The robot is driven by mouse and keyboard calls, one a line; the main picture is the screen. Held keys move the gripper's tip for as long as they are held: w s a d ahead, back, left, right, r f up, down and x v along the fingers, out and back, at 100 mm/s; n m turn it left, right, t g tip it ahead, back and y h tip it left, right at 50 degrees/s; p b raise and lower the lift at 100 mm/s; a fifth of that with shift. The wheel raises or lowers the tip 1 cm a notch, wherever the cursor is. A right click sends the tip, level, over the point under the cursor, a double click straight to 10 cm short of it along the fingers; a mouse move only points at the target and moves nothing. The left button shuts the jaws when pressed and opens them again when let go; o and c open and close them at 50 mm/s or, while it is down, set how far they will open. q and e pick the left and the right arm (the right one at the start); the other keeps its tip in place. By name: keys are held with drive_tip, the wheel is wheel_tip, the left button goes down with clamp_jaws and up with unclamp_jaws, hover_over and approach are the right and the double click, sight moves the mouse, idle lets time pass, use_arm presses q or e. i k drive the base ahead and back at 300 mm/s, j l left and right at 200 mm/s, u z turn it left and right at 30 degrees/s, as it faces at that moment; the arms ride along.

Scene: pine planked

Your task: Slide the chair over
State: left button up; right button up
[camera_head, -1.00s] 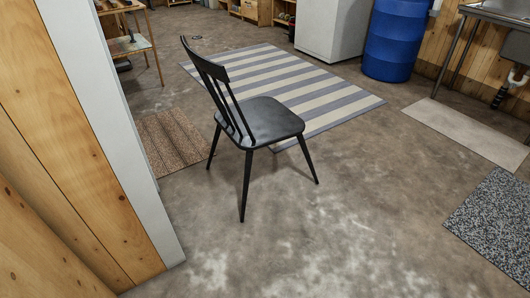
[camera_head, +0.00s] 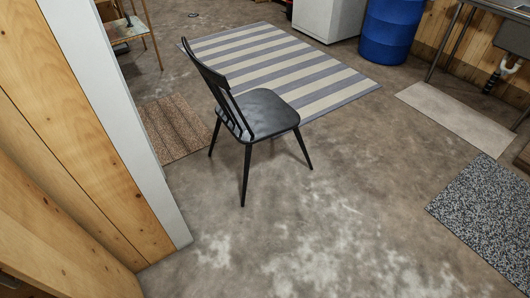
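A black chair (camera_head: 262,113) with a slatted backrest stands upright on the concrete floor near the middle of the head view. Its backrest is on the left and its seat faces right. One leg comes down close to the brown mat, and the far side of the chair is near the striped rug. Neither of my grippers shows in the head view, and nothing touches the chair.
A pine plank wall with a white edge (camera_head: 118,110) stands close on the left. A striped rug (camera_head: 335,92), brown mat (camera_head: 173,130), beige mat (camera_head: 455,115) and speckled mat (camera_head: 490,215) lie around. A blue barrel (camera_head: 388,30) stands behind. The floor in front is clear.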

sight(257, 115)
drive_tip(key=u, duration=0.4)
drive_tip(key=i+l+u, duration=0.35)
drive_tip(key=l+u, duration=0.2)
drive_tip(key=i+l+u, duration=0.1)
drive_tip(key=l+u, duration=0.15)
drive_tip(key=l, duration=0.2)
drive_tip(key=l+u, duration=0.25)
drive_tip(key=l, duration=0.15)
drive_tip(key=i+l, duration=0.1)
drive_tip(key=l, duration=0.35)
drive_tip(key=i+l, duration=0.1)
drive_tip(key=l, duration=0.3)
drive_tip(key=i+l+u, duration=0.1)
drive_tip(key=l, duration=0.35)
